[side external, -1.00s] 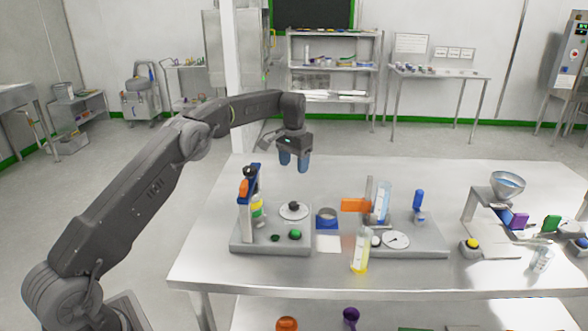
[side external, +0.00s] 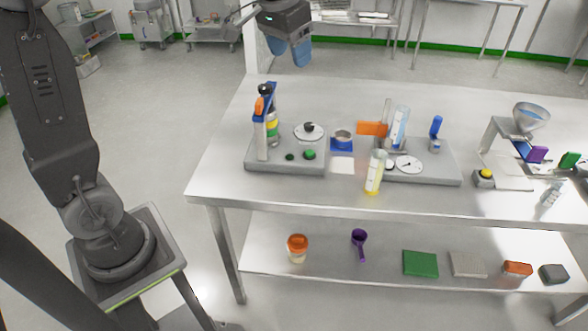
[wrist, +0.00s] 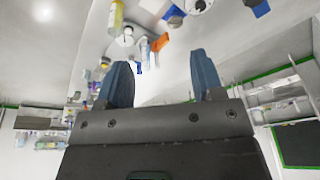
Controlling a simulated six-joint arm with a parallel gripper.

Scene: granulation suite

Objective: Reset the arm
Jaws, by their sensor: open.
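My gripper (side external: 290,52) is at the top of the side external view, above the far left edge of the steel table (side external: 226,172). Its two blue fingers hang down, apart from every object. In the wrist view my gripper (wrist: 163,82) shows its blue fingers spread with nothing between them. The wrist view is tilted, with the table and its equipment in the upper part.
Below and in front of my gripper stands a grey station (side external: 284,168) with an orange-and-blue upright. A yellow-based cylinder (side external: 375,172), an orange block (side external: 371,128) and a funnel (side external: 531,114) stand further right. A lower shelf (side external: 335,258) holds several items.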

